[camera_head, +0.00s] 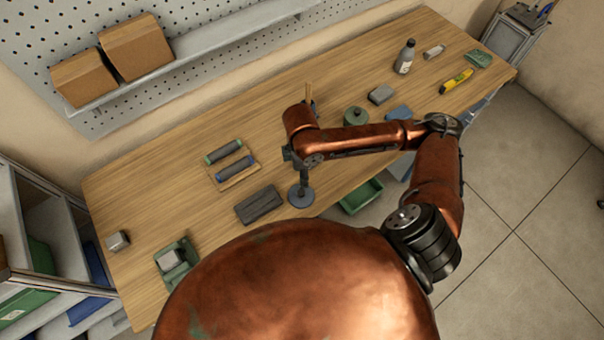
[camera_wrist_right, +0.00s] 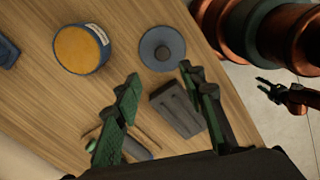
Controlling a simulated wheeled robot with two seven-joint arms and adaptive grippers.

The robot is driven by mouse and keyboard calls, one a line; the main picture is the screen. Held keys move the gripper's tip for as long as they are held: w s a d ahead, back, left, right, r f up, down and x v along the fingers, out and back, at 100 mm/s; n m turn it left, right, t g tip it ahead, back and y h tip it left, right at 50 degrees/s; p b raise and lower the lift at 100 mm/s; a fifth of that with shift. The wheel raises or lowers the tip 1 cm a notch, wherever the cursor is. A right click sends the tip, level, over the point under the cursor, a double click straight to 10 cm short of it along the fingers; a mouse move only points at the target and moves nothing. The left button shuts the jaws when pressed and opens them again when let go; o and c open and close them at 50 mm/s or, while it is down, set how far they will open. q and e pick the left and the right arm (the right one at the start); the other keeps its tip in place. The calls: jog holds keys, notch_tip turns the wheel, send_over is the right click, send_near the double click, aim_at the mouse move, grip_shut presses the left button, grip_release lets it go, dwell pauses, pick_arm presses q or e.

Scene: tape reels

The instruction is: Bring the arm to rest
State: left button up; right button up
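My right arm reaches in from the right in the head view, over the table (camera_head: 140,200). Its gripper (camera_wrist_right: 159,77) shows in the wrist view with two green fingers spread apart and nothing between them, above the table. A spindle with a round base (camera_head: 301,196) stands below the right wrist; it also shows in the wrist view (camera_wrist_right: 162,49). My left gripper (camera_wrist_right: 266,88) appears small at the right of the wrist view, over the floor, its dark fingers apart. It is not visible in the head view.
A dark grooved block (camera_head: 259,205) and a tray with green and blue rollers (camera_head: 230,160) lie nearby. An orange-topped roll (camera_wrist_right: 80,48) stands beside the spindle. A bottle (camera_head: 404,57), yellow tool (camera_head: 456,81) and green round item (camera_head: 356,115) are farther right. The left-centre table has bare wood.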

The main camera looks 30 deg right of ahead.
jog(key=shift+a+f, duration=0.1)
dwell(0.3)
